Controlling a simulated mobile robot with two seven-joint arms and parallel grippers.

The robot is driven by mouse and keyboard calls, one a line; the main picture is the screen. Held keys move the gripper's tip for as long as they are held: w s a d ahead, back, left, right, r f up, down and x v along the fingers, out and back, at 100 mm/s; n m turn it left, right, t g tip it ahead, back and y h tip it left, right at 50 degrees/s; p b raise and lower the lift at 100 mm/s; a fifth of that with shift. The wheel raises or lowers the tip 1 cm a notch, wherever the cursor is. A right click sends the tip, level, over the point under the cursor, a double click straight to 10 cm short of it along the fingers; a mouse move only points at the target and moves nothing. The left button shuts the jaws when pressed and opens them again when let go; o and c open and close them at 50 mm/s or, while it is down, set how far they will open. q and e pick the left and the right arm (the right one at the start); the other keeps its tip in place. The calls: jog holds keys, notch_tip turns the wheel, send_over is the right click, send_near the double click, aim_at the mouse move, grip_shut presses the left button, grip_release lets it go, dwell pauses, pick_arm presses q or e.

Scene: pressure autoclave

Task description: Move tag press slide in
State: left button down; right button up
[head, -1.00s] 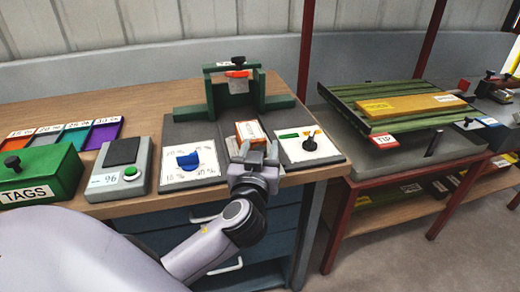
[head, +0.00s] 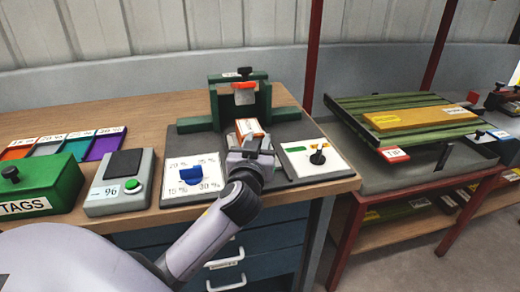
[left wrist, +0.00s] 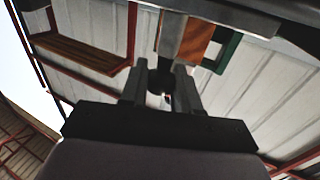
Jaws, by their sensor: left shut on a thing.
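The tag press is a green frame (head: 262,100) at the back of a dark base plate on the bench, with a black knob on top and an orange-red piece in its opening. The slide, with an orange and white block (head: 249,127), lies just in front of the opening. My left gripper (head: 250,145) is at the near end of the slide and shut on its handle, mostly hidden by the fingers. In the left wrist view, the fingers (left wrist: 165,90) close around a dark round part; the orange block (left wrist: 196,40) shows beyond them. My right gripper is out of view.
A white dial panel with a blue knob (head: 190,176) lies left of the slide, and a panel with a black lever (head: 317,157) lies right. A scale (head: 118,180), green TAGS box (head: 38,185) and coloured trays (head: 60,146) stand further left. A slatted rack (head: 410,118) stands right.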

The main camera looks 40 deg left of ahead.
pick_arm(q)
jog(key=c, duration=0.9)
grip_release()
jog(key=shift+b+v, duration=0.5)
jog(key=shift+v, duration=3.1)
